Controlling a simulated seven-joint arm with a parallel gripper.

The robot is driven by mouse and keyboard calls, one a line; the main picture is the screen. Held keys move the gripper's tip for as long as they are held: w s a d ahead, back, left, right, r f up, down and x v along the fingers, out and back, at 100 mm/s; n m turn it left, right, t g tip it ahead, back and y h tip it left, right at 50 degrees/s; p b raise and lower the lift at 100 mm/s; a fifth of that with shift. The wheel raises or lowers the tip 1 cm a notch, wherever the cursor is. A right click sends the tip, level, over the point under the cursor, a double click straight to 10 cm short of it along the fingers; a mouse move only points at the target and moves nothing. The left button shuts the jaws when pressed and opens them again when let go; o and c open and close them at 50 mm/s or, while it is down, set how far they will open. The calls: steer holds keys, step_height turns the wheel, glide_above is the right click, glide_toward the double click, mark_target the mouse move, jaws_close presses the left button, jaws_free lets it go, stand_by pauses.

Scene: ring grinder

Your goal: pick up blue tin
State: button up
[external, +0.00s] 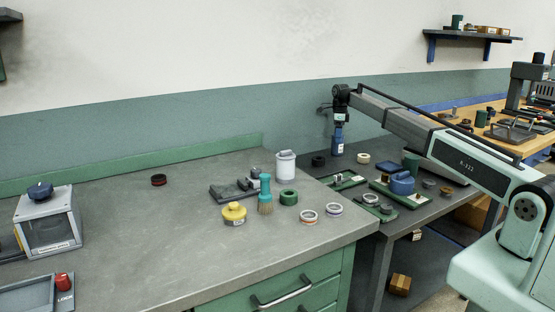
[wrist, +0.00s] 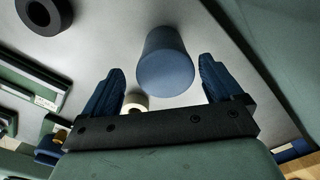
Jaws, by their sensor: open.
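The blue tin (wrist: 166,62) is a plain blue cylinder standing on the grey bench in the wrist view. My gripper (wrist: 163,80) is open, with one dark blue finger on each side of the tin in the picture. A gap shows between the tin and each finger, and I cannot tell how far down the fingers reach. In the external view my gripper (external: 338,148) hangs down over the back left of the grey side bench. The blue shapes there overlap, so I cannot separate tin from fingers.
A dark ring (external: 318,161) and a cream ring (external: 363,158) lie close by. Green trays (external: 398,192) hold a round blue container (external: 403,183) and small parts. A white canister (external: 285,167) stands on the left bench. The wall is close behind.

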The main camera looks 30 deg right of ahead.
mark_target(337, 145)
steer(key=shift+w+d+f, duration=0.1)
steer(key=shift+f, duration=1.5)
steer(key=shift+w+d+f, duration=0.1)
steer(key=shift+f, duration=1.45)
steer(key=c, duration=1.2)
